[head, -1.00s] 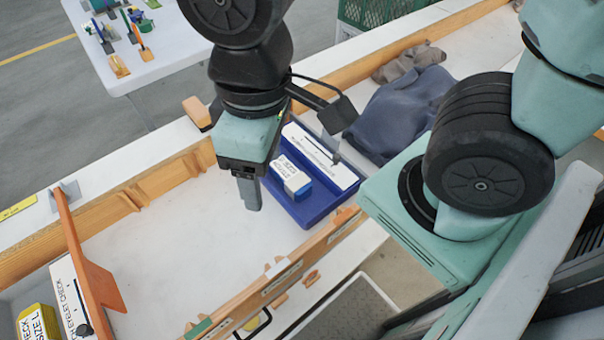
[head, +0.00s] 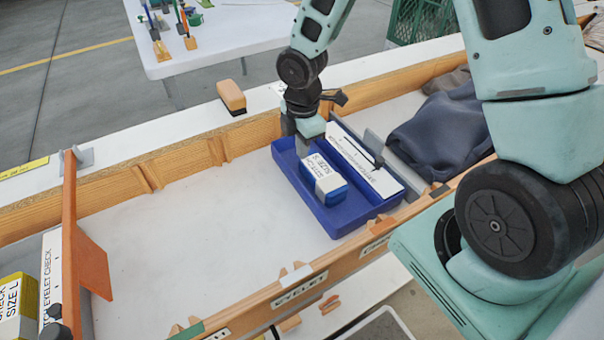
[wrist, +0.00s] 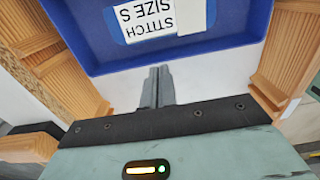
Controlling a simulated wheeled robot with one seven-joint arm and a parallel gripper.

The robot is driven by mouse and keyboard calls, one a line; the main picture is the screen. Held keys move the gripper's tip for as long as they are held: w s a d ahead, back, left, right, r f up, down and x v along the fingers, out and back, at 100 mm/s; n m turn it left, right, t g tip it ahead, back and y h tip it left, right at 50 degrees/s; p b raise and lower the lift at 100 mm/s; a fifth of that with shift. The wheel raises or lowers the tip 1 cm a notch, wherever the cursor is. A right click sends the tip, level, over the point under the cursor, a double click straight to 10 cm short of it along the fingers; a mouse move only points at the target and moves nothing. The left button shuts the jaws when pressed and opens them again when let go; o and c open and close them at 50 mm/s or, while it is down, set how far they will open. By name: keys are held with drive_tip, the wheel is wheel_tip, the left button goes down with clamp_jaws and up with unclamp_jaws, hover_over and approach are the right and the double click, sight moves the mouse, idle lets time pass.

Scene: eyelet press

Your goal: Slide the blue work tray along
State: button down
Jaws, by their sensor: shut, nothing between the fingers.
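The blue work tray (head: 335,220) sits on the white floor of a wood-sided channel, toward its right part. It also shows in the wrist view (wrist: 205,48). It holds a blue-and-white box (head: 325,180) labelled "STITCH SIZE S" and a long white slotted card (head: 366,168). My gripper (head: 304,143) is at the tray's far-left corner in the head view, with its fingertips partly hidden. In the wrist view my gripper (wrist: 156,76) has its grey fingers shut and empty, with tips close to the tray's outer wall. I cannot tell whether they touch it.
Dark grey cloth (head: 440,128) lies right of the tray, beyond a grey upright plate (head: 373,143). The channel floor (head: 190,235) left of the tray is clear up to an orange hinged board (head: 92,262). A yellow box (head: 18,305) stands at far left. An orange-topped block (head: 231,96) sits beyond the far rail.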

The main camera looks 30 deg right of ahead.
wheel_tip(320, 180, down, 10)
drive_tip(key=shift+r+b, duration=0.2)
drive_tip(key=shift+b, duration=0.25)
drive_tip(key=shift+a, duration=0.1)
drive_tip(key=a+b, duration=0.1)
drive_tip(key=a, duration=2.9)
drive_tip(key=shift+a, duration=0.2)
drive_tip(key=shift+r, duration=0.1)
wheel_tip(320, 180, up, 10)
drive_tip(key=p, duration=0.7)
